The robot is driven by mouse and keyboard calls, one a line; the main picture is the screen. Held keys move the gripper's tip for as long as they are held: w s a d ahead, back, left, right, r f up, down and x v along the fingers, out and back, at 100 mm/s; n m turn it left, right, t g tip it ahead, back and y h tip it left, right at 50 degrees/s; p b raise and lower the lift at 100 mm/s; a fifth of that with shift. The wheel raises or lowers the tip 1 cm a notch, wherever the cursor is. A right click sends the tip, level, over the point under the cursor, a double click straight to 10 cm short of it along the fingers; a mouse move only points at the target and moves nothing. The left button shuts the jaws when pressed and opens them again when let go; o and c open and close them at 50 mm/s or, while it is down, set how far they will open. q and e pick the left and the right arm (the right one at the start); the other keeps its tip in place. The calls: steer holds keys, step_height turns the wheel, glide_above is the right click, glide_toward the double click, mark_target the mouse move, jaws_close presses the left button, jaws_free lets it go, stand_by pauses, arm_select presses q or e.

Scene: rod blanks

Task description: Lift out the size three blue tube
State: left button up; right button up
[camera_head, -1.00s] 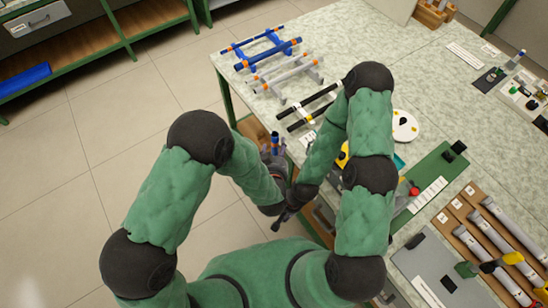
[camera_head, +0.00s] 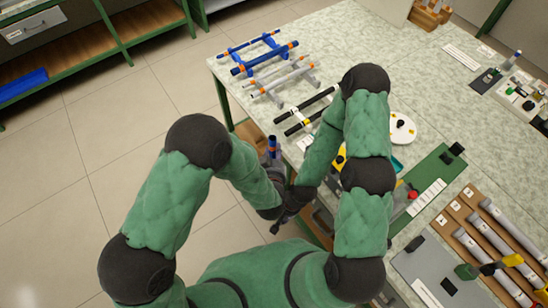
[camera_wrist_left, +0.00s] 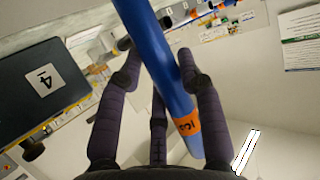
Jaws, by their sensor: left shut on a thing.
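A blue tube (camera_wrist_left: 165,60) with an orange band (camera_wrist_left: 187,124) runs through the left wrist view, between the dark fingers of my left gripper (camera_wrist_left: 158,85). The band carries a small dark mark that is hard to read. In the head view the tube (camera_head: 272,143) stands roughly upright beside the table's near left edge, clear of the rack. My left gripper (camera_head: 274,166) is shut on it. My right gripper (camera_head: 284,221) hangs low in front of my body, close to my left wrist; its fingers are too small and dark to judge.
A blue rack (camera_head: 277,42) on the table (camera_head: 340,40) bears blue tubes with orange ends. Grey tubes (camera_head: 280,75) and black tubes (camera_head: 308,105) lie nearer. A white disc (camera_head: 403,133) and green mat (camera_head: 425,180) lie right. Open floor (camera_head: 130,150) is left.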

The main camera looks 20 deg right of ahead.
arm_select(q)
step_height(320, 180, up, 28)
steer(key=p, duration=0.8)
steer(key=shift+f, duration=0.15)
steer(key=shift+a, duration=0.1)
